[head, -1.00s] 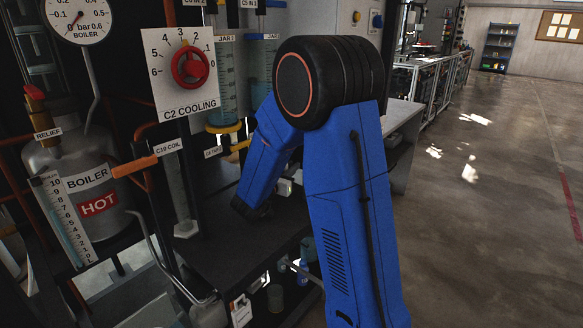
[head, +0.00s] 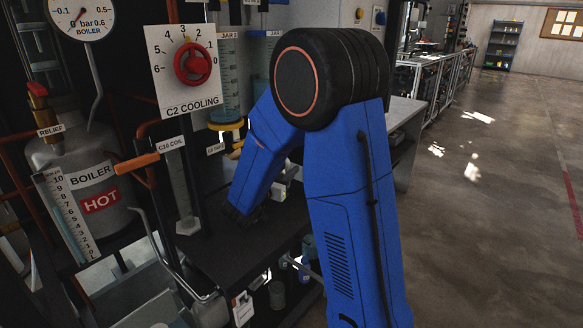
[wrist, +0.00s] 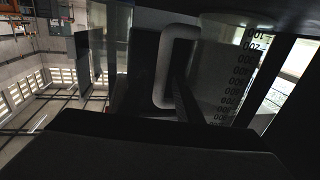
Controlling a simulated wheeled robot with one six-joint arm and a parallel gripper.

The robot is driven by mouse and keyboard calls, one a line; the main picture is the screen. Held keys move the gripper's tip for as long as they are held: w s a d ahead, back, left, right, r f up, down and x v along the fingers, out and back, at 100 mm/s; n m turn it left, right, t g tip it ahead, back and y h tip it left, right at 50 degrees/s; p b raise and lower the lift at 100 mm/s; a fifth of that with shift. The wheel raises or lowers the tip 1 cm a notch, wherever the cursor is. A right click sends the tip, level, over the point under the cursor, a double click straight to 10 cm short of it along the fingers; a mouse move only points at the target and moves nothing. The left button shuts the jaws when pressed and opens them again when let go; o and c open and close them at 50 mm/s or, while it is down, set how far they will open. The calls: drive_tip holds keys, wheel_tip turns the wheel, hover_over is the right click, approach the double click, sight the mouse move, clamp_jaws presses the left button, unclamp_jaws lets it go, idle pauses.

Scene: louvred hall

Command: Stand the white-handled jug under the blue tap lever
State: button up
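In the wrist view a clear jug with dark scale marks (wrist: 225,75) fills the upper right. Its pale, looped handle (wrist: 163,70) is close to the camera. A dark part of my gripper covers the bottom of that view, near the handle; whether the fingers grip it I cannot tell. In the head view my gripper (head: 243,212) is a dark shape at the end of the blue forearm, low over the dark bench, its fingers not clear. I cannot make out the jug or a blue tap lever for sure there; my arm covers much of that area.
A hot boiler (head: 85,190) stands at the left. An orange-handled lever (head: 137,163) sticks out left of my gripper. The floor (head: 470,240) at the right is clear.

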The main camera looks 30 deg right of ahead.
drive_tip(key=s+a+r+n+t+y, duration=0.1)
drive_tip(key=a+r+n+t+y, duration=0.35)
drive_tip(key=a+y, duration=0.7)
drive_tip(key=s+a+r+n+y, duration=0.2)
drive_tip(key=s+a+n+y, duration=0.25)
drive_tip(key=s+a, duration=0.3)
drive_tip(key=s+d+f+n+g, duration=0.1)
drive_tip(key=s+f+g, duration=0.1)
drive_tip(key=s, duration=0.7)
drive_tip(key=s+d+f+n+g, duration=0.1)
drive_tip(key=s+g, duration=0.3)
drive_tip(key=s, duration=0.6)
drive_tip(key=s+d+f+g, duration=0.2)
drive_tip(key=s+f+g, duration=0.1)
drive_tip(key=s, duration=0.7)
drive_tip(key=shift+d+n+h, duration=0.3)
drive_tip(key=shift+n, duration=0.1)
drive_tip(key=shift+d, duration=0.1)
